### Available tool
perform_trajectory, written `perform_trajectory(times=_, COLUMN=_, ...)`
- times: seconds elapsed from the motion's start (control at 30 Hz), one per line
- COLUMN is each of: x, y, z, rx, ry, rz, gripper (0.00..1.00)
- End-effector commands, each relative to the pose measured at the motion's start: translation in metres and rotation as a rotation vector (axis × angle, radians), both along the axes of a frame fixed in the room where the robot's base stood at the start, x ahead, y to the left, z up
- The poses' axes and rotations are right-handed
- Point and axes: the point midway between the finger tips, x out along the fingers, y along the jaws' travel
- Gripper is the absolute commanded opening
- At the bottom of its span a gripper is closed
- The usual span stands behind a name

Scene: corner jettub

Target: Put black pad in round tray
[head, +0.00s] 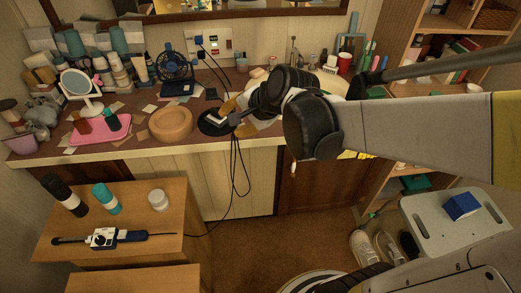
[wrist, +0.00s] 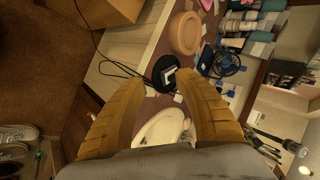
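The black pad (head: 205,127) is a dark round disc on the brown counter, with a small white-and-dark piece on top and a cord nearby. It also shows in the wrist view (wrist: 159,77), just beyond my fingertips. The round tray (head: 171,123) is a tan, shallow ring-rimmed dish just left of the pad; it shows at the top of the wrist view (wrist: 185,32) and looks empty. My gripper (wrist: 160,84) is open, with its two tan fingers spread and nothing between them. In the head view, the gripper is just right of the pad, partly hidden by my arm.
A blue fan (head: 175,65) stands behind the tray. A pink tray (head: 98,128) with a mirror (head: 79,84) is to the left. A pale sink basin (wrist: 158,130) lies near my gripper. Dark cords (head: 236,165) hang over the counter's front edge. Bottles crowd the back left.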

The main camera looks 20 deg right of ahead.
Motion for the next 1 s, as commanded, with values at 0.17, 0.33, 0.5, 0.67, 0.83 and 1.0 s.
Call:
perform_trajectory(times=0.17, x=-0.081, y=0.001, z=0.011, rx=-0.442, ry=-0.04, rz=0.36, gripper=0.38)
perform_trajectory(times=0.33, x=-0.134, y=-0.009, z=0.009, rx=-0.754, ry=-0.052, rz=0.634, gripper=0.38)
perform_trajectory(times=0.5, x=-0.156, y=-0.016, z=0.006, rx=-0.897, ry=-0.052, rz=0.767, gripper=0.38)
perform_trajectory(times=0.67, x=-0.159, y=-0.017, z=0.006, rx=-0.919, ry=-0.052, rz=0.787, gripper=0.38)
perform_trajectory(times=0.83, x=-0.158, y=-0.017, z=0.006, rx=-0.916, ry=-0.052, rz=0.785, gripper=0.38)
perform_trajectory(times=1.0, x=-0.158, y=-0.017, z=0.006, rx=-0.916, ry=-0.051, rz=0.784, gripper=0.38)
